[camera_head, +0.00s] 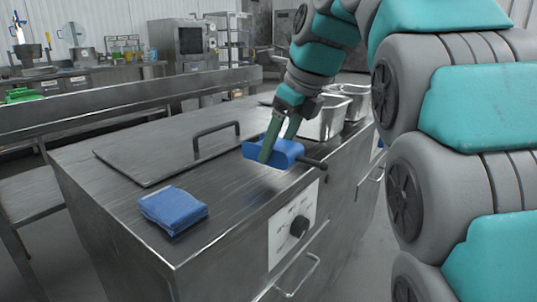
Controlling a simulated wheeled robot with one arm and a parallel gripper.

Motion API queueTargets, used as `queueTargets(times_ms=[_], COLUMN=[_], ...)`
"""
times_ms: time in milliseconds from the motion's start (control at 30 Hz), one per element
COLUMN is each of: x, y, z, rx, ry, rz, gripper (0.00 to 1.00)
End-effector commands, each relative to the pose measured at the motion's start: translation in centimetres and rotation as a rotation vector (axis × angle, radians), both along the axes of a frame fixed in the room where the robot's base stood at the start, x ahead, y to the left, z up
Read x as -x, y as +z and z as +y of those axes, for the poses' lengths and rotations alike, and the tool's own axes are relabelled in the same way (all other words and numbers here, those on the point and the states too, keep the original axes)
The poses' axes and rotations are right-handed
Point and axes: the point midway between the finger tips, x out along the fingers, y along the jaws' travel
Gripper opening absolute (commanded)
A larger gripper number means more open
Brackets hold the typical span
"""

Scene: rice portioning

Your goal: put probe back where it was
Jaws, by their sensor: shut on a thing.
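My gripper (281,137) reaches down over the front part of the steel counter, its green fingers closed at a blue piece with a black rod. I take this to be the probe (314,163); its black rod sticks out to the right of the blue part (285,152), near the counter's front edge. The fingers cover some of the blue part, so I cannot tell whether it is one piece with the rod or a separate holder, nor whether it touches the counter.
A folded blue cloth (173,209) lies on the counter's front left corner. A flat steel lid (165,157) with a black handle (215,132) lies behind. Steel pans (326,120) stand beyond my gripper. A control knob (299,227) is on the front panel. The counter between cloth and gripper is clear.

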Motion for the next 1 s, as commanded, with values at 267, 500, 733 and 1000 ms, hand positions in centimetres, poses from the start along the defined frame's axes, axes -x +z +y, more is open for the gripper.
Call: queueTargets(times_ms=[267,500,733,1000], x=[-1.9,-1.8,-1.9,-1.9], y=[-0.1,-1.5,-3.6,-3.7], z=[1.8,1.8,1.7,1.7], rx=[-0.002,-0.001,0.000,0.000], ry=[0.001,0.000,-0.001,-0.001], rz=[-0.003,0.002,0.002,-0.003], gripper=[0.14,0.14,0.14,0.14])
